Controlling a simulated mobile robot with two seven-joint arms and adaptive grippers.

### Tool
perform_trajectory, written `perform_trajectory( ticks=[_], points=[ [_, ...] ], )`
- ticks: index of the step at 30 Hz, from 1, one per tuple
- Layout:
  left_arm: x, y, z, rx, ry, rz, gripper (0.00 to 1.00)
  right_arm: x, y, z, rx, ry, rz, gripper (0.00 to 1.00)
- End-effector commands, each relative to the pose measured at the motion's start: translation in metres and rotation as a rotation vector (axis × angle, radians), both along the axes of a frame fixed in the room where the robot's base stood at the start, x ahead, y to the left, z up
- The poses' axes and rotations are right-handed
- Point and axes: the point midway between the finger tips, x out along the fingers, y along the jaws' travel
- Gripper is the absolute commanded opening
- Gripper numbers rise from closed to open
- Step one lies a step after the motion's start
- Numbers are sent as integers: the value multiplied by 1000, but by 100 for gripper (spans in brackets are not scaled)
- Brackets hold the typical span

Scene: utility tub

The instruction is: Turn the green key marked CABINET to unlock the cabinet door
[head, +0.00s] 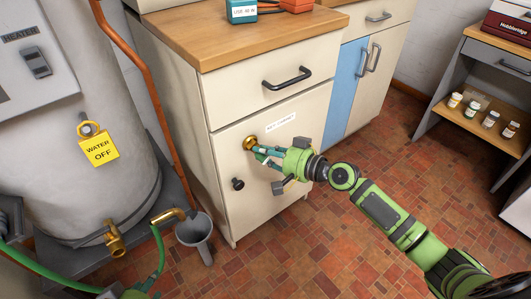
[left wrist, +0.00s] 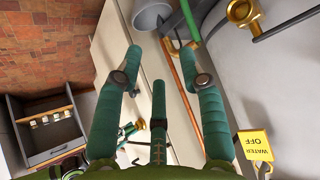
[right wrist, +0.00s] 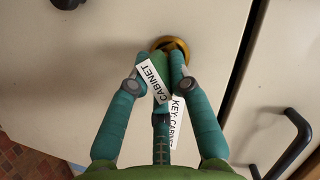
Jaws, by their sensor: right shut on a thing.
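The cabinet door (head: 245,205) is cream and looks closed, with a round gold lock (head: 250,143) near its top and a dark knob (head: 238,184) below. In the right wrist view, my right gripper (right wrist: 158,70) is shut on the green key (right wrist: 160,62), which carries a white CABINET tag (right wrist: 153,80). The key is at the gold lock (right wrist: 176,46); the fingers hide how deep it sits. In the head view my right gripper (head: 264,156) is in front of the door. My left gripper (left wrist: 163,65) is open and empty, its fingers wide apart.
A drawer with a black handle (head: 287,79) is above the door, under a wooden worktop (head: 240,40). A grey funnel (head: 193,230), brass taps (head: 114,240) and a green hose stand left. A yellow WATER OFF tag (head: 99,149) hangs on the heater tank.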

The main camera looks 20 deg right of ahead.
Motion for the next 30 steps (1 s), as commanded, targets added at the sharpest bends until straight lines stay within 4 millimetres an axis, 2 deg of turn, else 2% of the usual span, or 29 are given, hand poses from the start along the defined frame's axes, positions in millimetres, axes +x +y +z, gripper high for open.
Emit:
perform_trajectory(
  ticks=[1,30],
  points=[
    [2,-1,1,-2,-11,-1,40,3,-1,6,8,-14,-6,0],
    [28,-15,28,-39,-197,-28,40,3,-1,6,46,-1,-7,0]
  ],
)
